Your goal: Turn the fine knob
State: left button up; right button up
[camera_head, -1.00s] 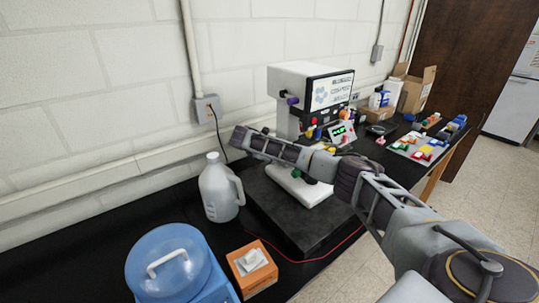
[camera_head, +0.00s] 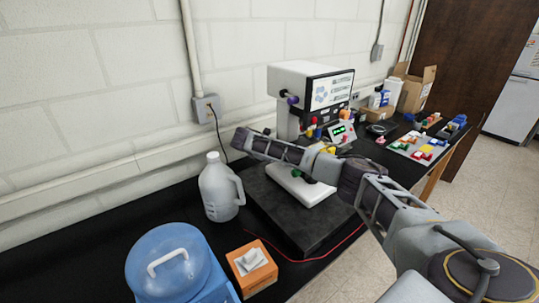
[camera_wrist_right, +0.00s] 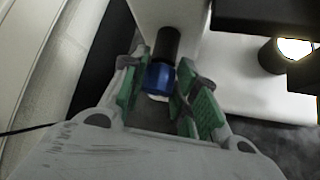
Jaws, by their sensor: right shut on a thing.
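In the right wrist view a blue knob (camera_wrist_right: 158,78) sits at the end of a black cylinder (camera_wrist_right: 168,44) that comes out of a white body. My right gripper (camera_wrist_right: 161,80) has its green-padded fingers on either side of the blue knob and is shut on it. In the head view my right arm comes in from the right and reaches across the front of the white instrument (camera_head: 303,80) with a screen. I cannot make out the fingers clearly there. My left gripper is not in view.
A grey jug (camera_head: 215,190), a blue-lidded container (camera_head: 168,258) and an orange box (camera_head: 252,268) stand on the black bench to the left and front. A dark slab (camera_head: 285,225) lies under my arm. A red cable (camera_head: 335,249) crosses the bench. Coloured small parts lie at right.

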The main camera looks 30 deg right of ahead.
jog(key=shift+s+f+m+t, duration=0.2)
jog(key=shift+m+t, duration=0.6)
jog(key=shift+t, duration=0.4)
jog(key=shift+s+f+m+t+h+b, duration=0.15)
jog(key=shift+m+t+h+b, duration=0.25)
jog(key=shift+m+t+b, duration=0.5)
jog(key=t+b, duration=0.2)
jog(key=b, duration=0.1)
jog(key=shift+f+m, duration=0.2)
jog(key=shift+m, duration=0.2)
jog(key=m+t+h+b, duration=0.1)
jog(key=t+b, duration=0.1)
jog(key=b, duration=0.3)
jog(key=shift+f+m, duration=0.1)
jog(key=shift+m, duration=0.3)
jog(key=shift+b, duration=0.4)
jog(key=o, duration=1)
jog(key=shift+h, duration=0.3)
jog(key=shift+s, duration=0.1)
